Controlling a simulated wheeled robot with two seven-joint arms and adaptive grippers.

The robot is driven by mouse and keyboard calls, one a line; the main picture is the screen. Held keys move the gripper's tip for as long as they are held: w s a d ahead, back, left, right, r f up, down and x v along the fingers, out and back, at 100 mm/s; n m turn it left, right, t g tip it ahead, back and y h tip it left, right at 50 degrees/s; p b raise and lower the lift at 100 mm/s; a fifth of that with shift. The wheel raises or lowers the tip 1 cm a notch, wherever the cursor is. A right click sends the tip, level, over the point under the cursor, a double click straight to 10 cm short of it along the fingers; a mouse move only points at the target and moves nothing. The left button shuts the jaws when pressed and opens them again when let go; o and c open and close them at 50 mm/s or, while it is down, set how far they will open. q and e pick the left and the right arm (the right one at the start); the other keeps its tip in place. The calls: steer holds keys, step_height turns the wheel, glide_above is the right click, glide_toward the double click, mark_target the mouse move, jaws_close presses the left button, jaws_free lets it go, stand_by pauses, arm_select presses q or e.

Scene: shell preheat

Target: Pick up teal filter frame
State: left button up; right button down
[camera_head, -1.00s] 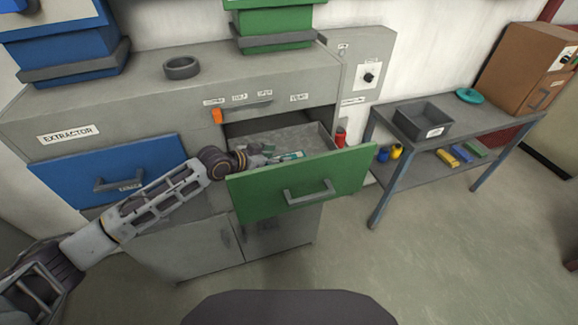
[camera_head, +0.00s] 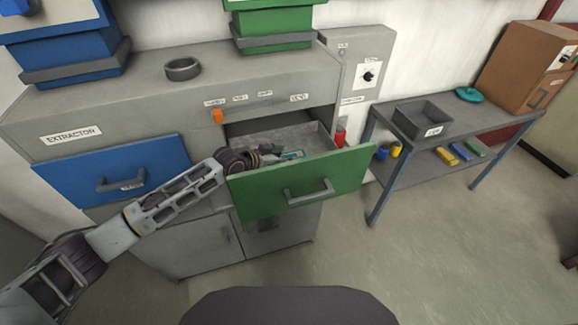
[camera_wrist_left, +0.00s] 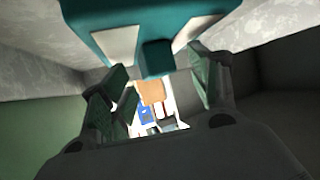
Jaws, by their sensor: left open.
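The teal filter frame (camera_head: 291,155) lies inside the open green-fronted drawer (camera_head: 340,176). In the left wrist view the teal frame (camera_wrist_left: 100,30) fills the top, with pale panels and a teal block jutting out at its middle. My left gripper (camera_head: 273,149) reaches over the drawer's left side, close to the frame. In the wrist view my left gripper (camera_wrist_left: 157,78) is open, its fingers on either side of the teal block's end. Contact cannot be told. Part of the frame is hidden by the gripper in the head view. My right gripper is not in view.
The blue drawer (camera_head: 75,185) stands out left of the green one. A dark ring (camera_head: 182,68) lies on the grey cabinet top. Floor space is clear at right.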

arm_select(q)
steer(key=shift+c, duration=0.2)
steer(key=c, duration=0.5)
jaws_close()
steer(key=shift+r, duration=0.15)
steer(key=shift+r, duration=0.2)
step_height(320, 180, up, 8)
steer(key=shift+f+b, duration=0.15)
steer(key=shift+b, duration=0.8)
steer(key=shift+r, duration=0.9)
